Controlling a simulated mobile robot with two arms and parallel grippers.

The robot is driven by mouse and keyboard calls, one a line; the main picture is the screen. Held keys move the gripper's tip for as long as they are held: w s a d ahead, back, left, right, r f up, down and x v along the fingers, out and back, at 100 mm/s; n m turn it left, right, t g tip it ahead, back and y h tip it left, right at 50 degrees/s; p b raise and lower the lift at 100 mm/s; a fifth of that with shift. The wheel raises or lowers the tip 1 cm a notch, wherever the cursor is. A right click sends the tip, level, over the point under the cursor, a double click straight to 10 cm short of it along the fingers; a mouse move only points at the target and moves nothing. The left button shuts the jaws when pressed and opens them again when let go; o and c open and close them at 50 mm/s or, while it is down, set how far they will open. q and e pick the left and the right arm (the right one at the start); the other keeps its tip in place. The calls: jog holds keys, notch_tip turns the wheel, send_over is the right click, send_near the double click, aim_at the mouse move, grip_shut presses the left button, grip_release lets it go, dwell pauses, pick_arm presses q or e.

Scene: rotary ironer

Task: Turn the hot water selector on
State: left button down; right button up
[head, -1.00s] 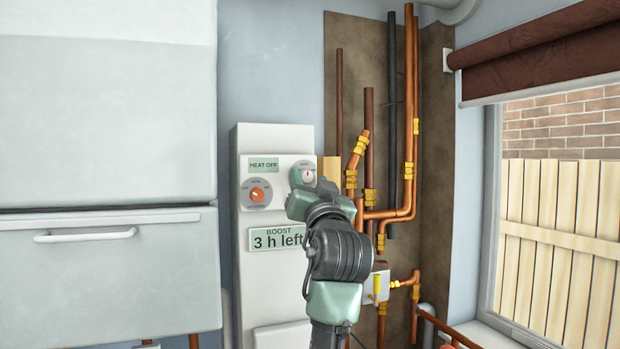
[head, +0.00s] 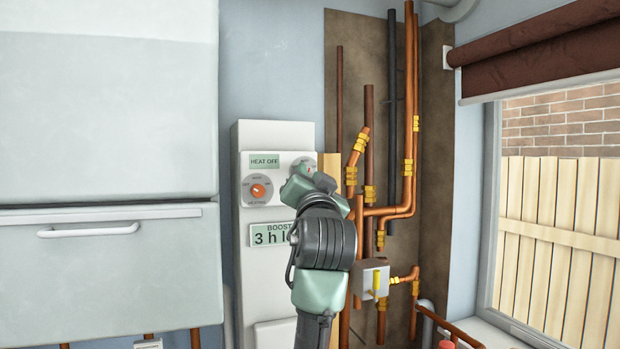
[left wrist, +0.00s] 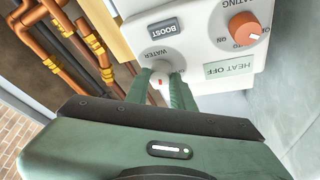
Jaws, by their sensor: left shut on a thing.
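In the head view my left gripper (head: 303,178) is at the upper right of the white control panel (head: 262,313) and covers the selector. My right gripper is not in view.
An orange HEATING knob (head: 258,191) sits left of the selector, under a HEAT OFF display (head: 264,161). Copper pipes (head: 409,120) run close on the right. A large white cabinet (head: 110,100) stands left.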

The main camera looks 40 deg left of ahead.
pick_arm(q)
jog(key=m+h, duration=0.1)
jog(key=m, duration=0.2)
jog(key=m+h, duration=0.1)
jog(key=m, duration=0.2)
jog(key=m+h, duration=0.2)
jog(key=m, duration=0.2)
jog(key=shift+s+a+r, duration=0.1)
jog(key=shift+s+r, duration=0.05)
jog(key=shift+r, duration=0.2)
jog(key=shift+m, duration=0.3)
jog(key=c, duration=1.4)
grip_release()
jog(key=shift+c, duration=0.2)
jog(key=shift+o, duration=1.3)
jog(key=shift+a+f, duration=0.1)
jog(key=shift+a, duration=0.05)
